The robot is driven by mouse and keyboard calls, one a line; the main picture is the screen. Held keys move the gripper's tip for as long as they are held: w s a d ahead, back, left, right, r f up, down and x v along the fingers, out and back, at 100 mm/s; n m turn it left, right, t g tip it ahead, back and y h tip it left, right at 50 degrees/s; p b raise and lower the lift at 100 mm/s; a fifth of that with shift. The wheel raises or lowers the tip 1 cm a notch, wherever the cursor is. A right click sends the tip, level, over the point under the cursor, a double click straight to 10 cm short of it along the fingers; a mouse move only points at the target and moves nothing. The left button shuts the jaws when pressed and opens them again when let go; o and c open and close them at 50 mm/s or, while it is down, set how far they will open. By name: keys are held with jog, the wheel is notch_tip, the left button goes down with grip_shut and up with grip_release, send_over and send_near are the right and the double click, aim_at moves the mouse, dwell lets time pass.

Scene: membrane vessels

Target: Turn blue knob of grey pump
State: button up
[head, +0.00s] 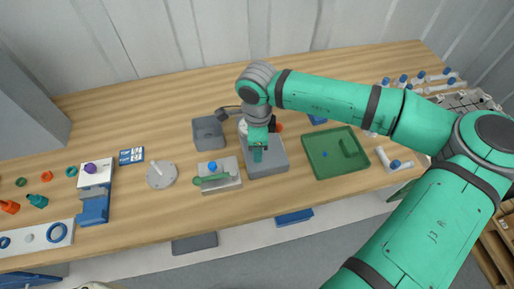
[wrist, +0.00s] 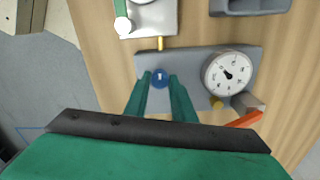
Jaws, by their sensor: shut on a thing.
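The grey pump (head: 270,167) stands on the table in the middle of the head view, partly hidden by my arm and gripper. In the wrist view the pump body (wrist: 190,63) carries a round white dial gauge (wrist: 227,74) on its right. The blue knob (wrist: 160,77) with a white mark sits on the pump's left part. My gripper (wrist: 160,80) has its two green fingers on either side of the knob and is shut on it. In the head view my gripper (head: 257,155) points down at the pump, and the knob is hidden there.
A white unit with a green lever (head: 212,180) and blue ball stands left of the pump. A green tray (head: 336,155) lies to the right and a grey box (head: 208,133) behind left. An orange handle (wrist: 245,120) sticks out beside the gauge. The table's front edge is close.

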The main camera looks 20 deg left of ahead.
jog(key=shift+a, duration=0.1)
dwell(0.5)
jog(key=o, duration=1.1)
jog(key=shift+n, duration=0.3)
jog(key=shift+c, duration=0.2)
notch_tip(320, 180, up, 11)
jog(key=shift+s+f, duration=0.1)
jog(key=shift+s, duration=0.05)
